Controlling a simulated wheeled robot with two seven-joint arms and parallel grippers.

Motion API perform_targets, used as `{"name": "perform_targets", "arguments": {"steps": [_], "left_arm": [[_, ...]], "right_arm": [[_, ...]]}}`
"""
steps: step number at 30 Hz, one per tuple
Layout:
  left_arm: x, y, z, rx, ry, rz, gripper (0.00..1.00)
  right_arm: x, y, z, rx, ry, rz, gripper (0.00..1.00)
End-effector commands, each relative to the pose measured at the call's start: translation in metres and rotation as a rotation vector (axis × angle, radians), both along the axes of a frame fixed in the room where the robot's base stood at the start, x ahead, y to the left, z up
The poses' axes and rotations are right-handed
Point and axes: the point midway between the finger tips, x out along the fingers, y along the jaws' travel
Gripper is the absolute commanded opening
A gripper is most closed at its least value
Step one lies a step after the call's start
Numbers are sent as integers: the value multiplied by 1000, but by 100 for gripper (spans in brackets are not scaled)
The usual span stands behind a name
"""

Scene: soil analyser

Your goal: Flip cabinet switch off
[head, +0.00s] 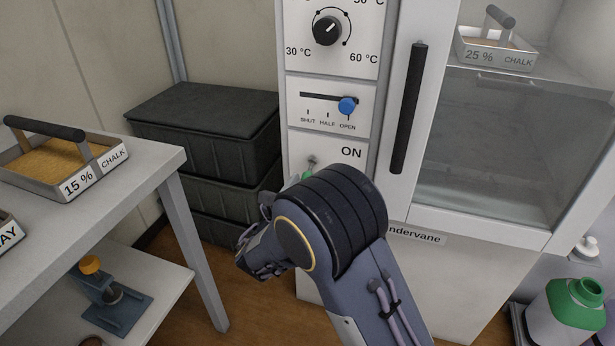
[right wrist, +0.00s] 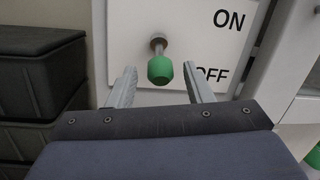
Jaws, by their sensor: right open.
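The cabinet switch is a metal toggle lever with a green tip. In the right wrist view its green tip (right wrist: 160,70) points out towards me, just beyond and between the fingertips of my right gripper (right wrist: 158,78). The gripper is open with nothing between its fingers. The switch panel (right wrist: 190,30) reads ON above and OFF below, with OFF partly covered by a finger. In the head view the lever (head: 311,162) shows beside the ON label, and my right arm hides the lower panel and most of the gripper. My left gripper is not in view.
The cabinet door handle (head: 407,108) is right of the panel. Above the switch are a blue slider (head: 348,106) at OPEN and a black temperature knob (head: 327,31). Stacked dark crates (head: 205,125) stand close on the left. A table (head: 150,152) holds a chalk tray.

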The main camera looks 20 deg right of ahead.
Motion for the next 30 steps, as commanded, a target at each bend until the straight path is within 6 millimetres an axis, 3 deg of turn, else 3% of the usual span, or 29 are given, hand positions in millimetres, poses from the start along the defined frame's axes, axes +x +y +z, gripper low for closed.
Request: {"name": "perform_targets", "arguments": {"steps": [7,15,26,29,30], "left_arm": [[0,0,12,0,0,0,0],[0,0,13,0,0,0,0],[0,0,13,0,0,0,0],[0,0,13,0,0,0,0],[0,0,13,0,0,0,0]], "right_arm": [[-31,27,-5,-1,1,4,46],[-41,34,-8,0,0,0,46],[-41,33,-8,5,0,-3,46],[-46,17,-8,62,5,-47,46],[-50,3,-8,113,11,-86,46]]}}
